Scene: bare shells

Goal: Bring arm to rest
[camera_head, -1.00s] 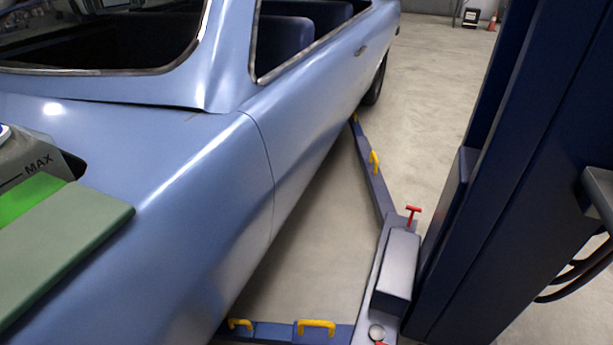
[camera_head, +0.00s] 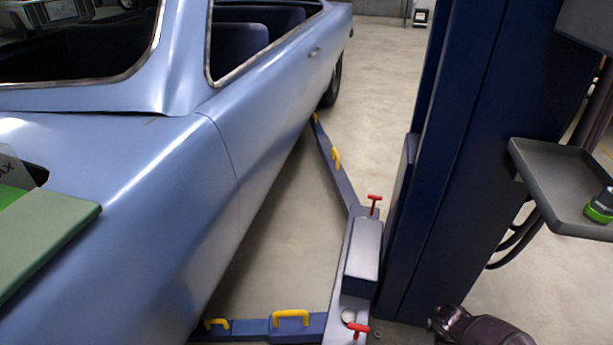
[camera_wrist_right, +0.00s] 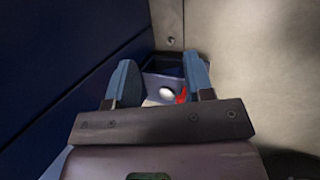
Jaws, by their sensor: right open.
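My right arm (camera_head: 478,328) shows at the bottom right of the head view, low beside the foot of the dark blue lift post (camera_head: 455,180). In the right wrist view my right gripper (camera_wrist_right: 164,80) is open, its two blue fingers apart with nothing held between them. Beyond the fingers, part of the lift base with a red handle (camera_wrist_right: 182,95) shows near the floor. The dark blue post side (camera_wrist_right: 60,70) is to the left of the fingers. My left gripper is in no view.
A light blue car (camera_head: 150,190) fills the left side, with a green pad (camera_head: 45,235) on it. Lift arms with yellow pads (camera_head: 290,318) lie on the floor. A grey tray (camera_head: 560,185) on the post holds a green-and-black item (camera_head: 600,207). Open floor (camera_head: 385,90) lies behind.

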